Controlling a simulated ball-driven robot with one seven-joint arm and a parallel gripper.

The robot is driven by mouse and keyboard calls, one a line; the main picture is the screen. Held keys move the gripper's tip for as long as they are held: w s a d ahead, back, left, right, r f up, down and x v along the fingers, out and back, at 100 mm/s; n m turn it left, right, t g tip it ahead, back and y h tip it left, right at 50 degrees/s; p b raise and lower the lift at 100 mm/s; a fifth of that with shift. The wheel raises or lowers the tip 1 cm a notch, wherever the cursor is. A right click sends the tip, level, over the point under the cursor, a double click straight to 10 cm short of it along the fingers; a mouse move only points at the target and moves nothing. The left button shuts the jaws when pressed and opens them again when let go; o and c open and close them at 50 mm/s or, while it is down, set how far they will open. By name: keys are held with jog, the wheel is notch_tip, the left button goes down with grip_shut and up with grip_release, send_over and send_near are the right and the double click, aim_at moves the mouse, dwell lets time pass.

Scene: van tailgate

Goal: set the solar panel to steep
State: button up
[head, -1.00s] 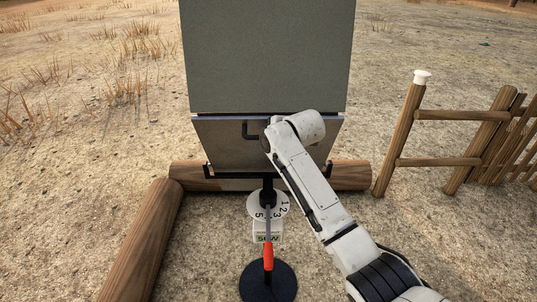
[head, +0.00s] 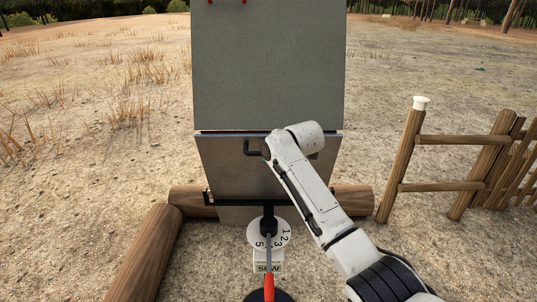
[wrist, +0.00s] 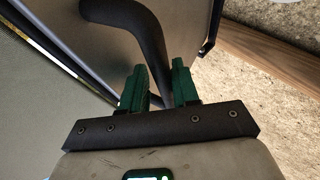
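The solar panel (head: 268,65) stands in front of me as a large grey-green sheet with a greyer lower section (head: 262,175). It leans at a fairly steep tilt. A bent black handle (head: 251,149) sticks out near the top of the lower section. In the wrist view, the handle (wrist: 148,35) comes down between two green fingers. My gripper (wrist: 160,88) has one finger on each side of the bar and looks closed around it. In the head view my white arm hides the gripper. A white dial (head: 283,233) with numbers is on the stand below.
A grey rod with a red grip (head: 269,287) stands on a dark round base in front of the dial, by a 50W plate (head: 268,268). Logs (head: 145,250) lie left and behind. A wooden fence (head: 450,141) with a white-capped post stands right. Open dry ground lies left.

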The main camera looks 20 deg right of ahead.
jog(key=shift+o, duration=1.3)
jog(key=shift+r, duration=0.1)
jog(key=b+v, duration=0.1)
jog(key=v, duration=0.9)
jog(key=shift+s, duration=0.3)
jog(key=shift+r, duration=0.15)
jog(key=s+a+f+m+g, duration=0.2)
jog(key=s+f+m+g, duration=0.5)
jog(key=s+f, duration=1.65)
jog(key=s+d+f+m, duration=0.1)
jog(key=s+f+m, duration=0.1)
jog(key=s, duration=0.7)
jog(key=s+d+f+m+g+h, duration=0.1)
jog(key=s+d+f+m, duration=0.1)
jog(key=s, duration=0.7)
jog(key=s+d+f+m+g+h, duration=0.1)
jog(key=s+f+m, duration=0.3)
jog(key=s, duration=0.5)
jog(key=shift+d+m, duration=0.7)
jog(key=shift+m, duration=0.3)
